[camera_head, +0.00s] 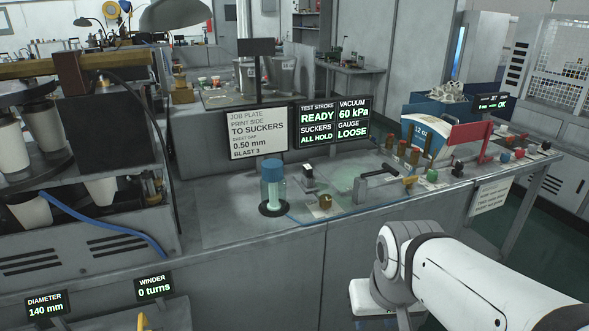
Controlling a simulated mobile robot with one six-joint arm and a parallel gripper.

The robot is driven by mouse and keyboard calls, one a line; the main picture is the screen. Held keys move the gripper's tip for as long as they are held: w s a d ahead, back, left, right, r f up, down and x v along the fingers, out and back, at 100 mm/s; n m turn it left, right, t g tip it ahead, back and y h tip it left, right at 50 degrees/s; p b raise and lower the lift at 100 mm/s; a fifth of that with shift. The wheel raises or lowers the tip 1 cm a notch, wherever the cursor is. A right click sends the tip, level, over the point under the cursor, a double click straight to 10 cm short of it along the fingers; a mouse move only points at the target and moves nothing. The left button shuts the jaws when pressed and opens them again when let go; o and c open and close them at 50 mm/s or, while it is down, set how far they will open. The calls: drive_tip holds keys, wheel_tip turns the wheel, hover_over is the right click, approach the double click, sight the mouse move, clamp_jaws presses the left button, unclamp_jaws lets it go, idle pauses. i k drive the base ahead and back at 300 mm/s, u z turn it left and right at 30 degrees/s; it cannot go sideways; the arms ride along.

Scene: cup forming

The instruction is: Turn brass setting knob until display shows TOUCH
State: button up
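A small brass knob (325,201) stands on the grey bench near its front edge, right of a blue-capped clear jar (273,185). I cannot tell for sure that it is the setting knob, as other brass-coloured pieces (402,147) stand further right. The right display (353,119) reads VACUUM 60 kPa and GAUGE LOOSE. The left display (317,125) reads TEST STROKE READY and SUCKERS ALL HOLD. My white arm shows at the lower right, in front of the bench; my gripper is not visible.
The job plate (257,134) reads SHEET GAP 0.50 mm. A black-handled lever (379,173) and a small black-topped switch (308,175) stand near the knob. A blue bin (428,108) and a red panel (470,132) are at the right. Cup machinery fills the left.

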sight(325, 200)
drive_tip(key=u, duration=0.2)
drive_tip(key=i, duration=0.95)
drive_tip(key=z, duration=0.15)
